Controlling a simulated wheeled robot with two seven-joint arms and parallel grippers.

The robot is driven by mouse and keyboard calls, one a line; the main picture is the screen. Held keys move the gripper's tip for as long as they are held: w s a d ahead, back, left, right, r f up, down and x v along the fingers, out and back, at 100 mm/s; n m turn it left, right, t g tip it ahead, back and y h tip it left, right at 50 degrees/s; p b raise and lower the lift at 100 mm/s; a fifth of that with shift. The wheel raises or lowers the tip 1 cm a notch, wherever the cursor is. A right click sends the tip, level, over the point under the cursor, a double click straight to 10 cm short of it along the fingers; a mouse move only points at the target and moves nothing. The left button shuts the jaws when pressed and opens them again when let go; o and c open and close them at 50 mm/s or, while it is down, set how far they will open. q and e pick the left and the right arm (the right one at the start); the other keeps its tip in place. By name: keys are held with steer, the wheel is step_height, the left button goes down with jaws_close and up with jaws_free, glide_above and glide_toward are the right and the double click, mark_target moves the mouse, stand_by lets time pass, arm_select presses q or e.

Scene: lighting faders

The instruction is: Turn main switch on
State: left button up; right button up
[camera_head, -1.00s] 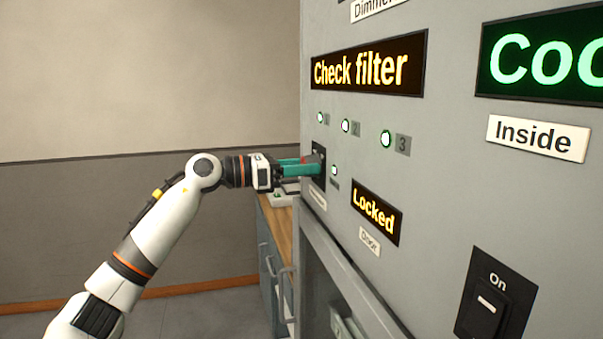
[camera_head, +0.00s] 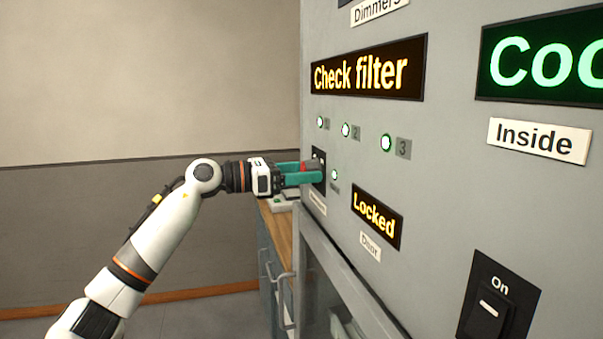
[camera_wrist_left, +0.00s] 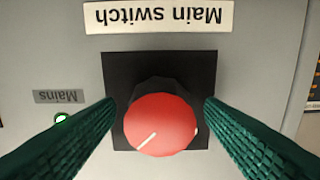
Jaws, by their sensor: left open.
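The main switch is a red rotary knob (camera_wrist_left: 161,124) on a black square plate (camera_wrist_left: 125,70), under an upside-down "Main switch" label (camera_wrist_left: 158,17) in the left wrist view. A white line on the knob's face points to the lower left of that view. My left gripper (camera_head: 318,172) is open at the panel in the head view. In the left wrist view its green fingers (camera_wrist_left: 160,125) stand on both sides of the knob, with gaps visible. In the head view the fingers partly hide the knob (camera_head: 311,163). My right gripper is not in view.
The grey panel (camera_head: 440,140) carries lit "Check filter" (camera_head: 367,68) and "Locked" (camera_head: 376,215) signs. A green "Mains" lamp (camera_wrist_left: 61,119) is lit beside the knob. A black rocker switch (camera_head: 491,309) sits lower right. A wooden counter (camera_head: 276,232) stands behind.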

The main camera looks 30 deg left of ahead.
arm_select(q)
steer(key=b+v, duration=0.5)
steer(key=v, duration=0.7)
stand_by(0.4)
